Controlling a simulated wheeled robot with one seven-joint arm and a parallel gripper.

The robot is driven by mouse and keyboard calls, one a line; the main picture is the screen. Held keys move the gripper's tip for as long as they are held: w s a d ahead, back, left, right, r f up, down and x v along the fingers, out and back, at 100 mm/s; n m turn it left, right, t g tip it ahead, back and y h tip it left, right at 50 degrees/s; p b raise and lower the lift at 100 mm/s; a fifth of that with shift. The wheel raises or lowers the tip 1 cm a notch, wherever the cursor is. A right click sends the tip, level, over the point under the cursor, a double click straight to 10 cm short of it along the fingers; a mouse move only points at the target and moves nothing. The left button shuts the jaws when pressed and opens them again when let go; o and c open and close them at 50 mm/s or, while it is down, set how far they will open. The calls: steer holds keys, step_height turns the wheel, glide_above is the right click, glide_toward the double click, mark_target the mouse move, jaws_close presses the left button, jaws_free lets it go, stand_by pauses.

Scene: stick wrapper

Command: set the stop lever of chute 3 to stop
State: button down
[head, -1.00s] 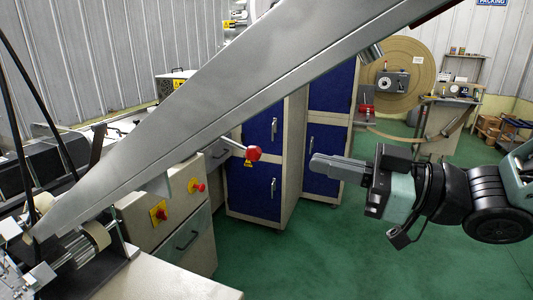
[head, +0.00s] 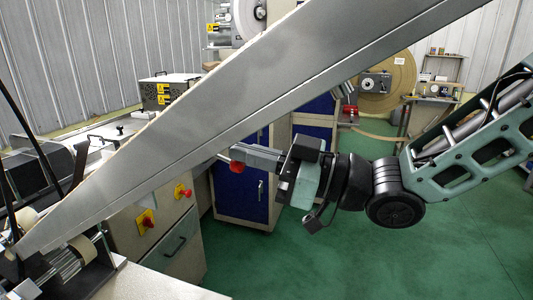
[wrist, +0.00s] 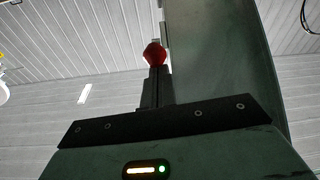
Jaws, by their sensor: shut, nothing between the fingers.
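The stop lever is a thin pale rod with a red knob (head: 237,165), showing just below the lower edge of a long grey metal chute (head: 190,130) in the head view. No chute number is readable. My gripper (head: 243,153) is shut and empty, with its fingertips at the knob from the right. The fingers partly overlap the knob's place in the head view. In the wrist view the red knob (wrist: 155,54) shows right at the tips of the closed fingers (wrist: 156,85). I cannot tell whether they touch it.
The chute slopes across the head view, close above my gripper. A beige cabinet with a red button (head: 183,191) and a red switch (head: 145,222) stands at lower left. A blue-doored cabinet (head: 238,195) stands behind my gripper. Green floor (head: 350,260) is open at right.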

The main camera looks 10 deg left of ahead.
stand_by(0.3)
step_height(320, 180, down, 2)
steer(key=b, duration=0.2)
steer(key=shift+a+b, duration=0.15)
steer(key=shift+b, duration=0.15)
steer(key=shift+f, duration=0.15)
